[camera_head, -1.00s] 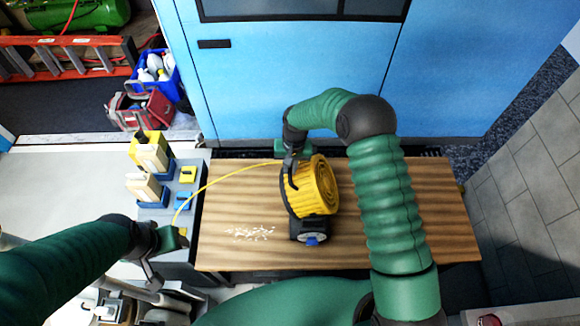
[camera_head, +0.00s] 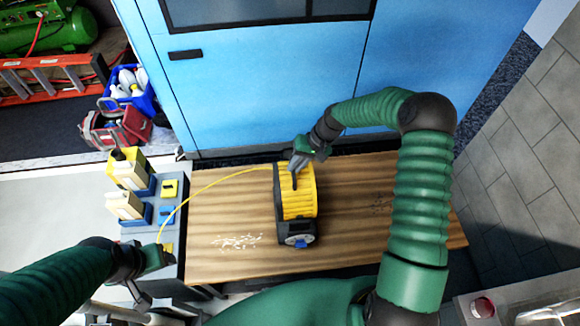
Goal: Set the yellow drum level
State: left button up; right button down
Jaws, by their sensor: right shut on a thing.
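The yellow drum (camera_head: 299,192) with its dark frame stands on the wooden table (camera_head: 350,225), near the middle. It looks upright, with a blue-marked part at its near end. My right gripper (camera_head: 297,168) is shut at the top far side of the drum, on its dark handle; the fingers partly hide the grip. A yellow cable (camera_head: 215,183) arcs from the drum to the left. My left gripper (camera_head: 150,272) is at the lower left, near the cable's end; its fingers are too dark and small to tell whether they are closed.
White bits (camera_head: 237,242) lie on the table left of the drum. A grey stand with bottles (camera_head: 125,205) and small yellow and blue blocks is left of the table. A blue cabinet (camera_head: 270,90) stands behind. The table's right part is mostly clear.

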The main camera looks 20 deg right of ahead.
jog(key=shift+s+d+f, duration=0.1)
jog(key=shift+d, duration=0.1)
jog(key=c, duration=1.6)
grip_release()
jog(key=shift+d+f, duration=0.1)
jog(key=shift+o, duration=0.7)
jog(key=shift+d, duration=0.1)
jog(key=b+v, duration=0.3)
jog(key=v, duration=1.3)
jog(key=shift+d+r+b, duration=0.3)
jog(key=shift+b, duration=0.05)
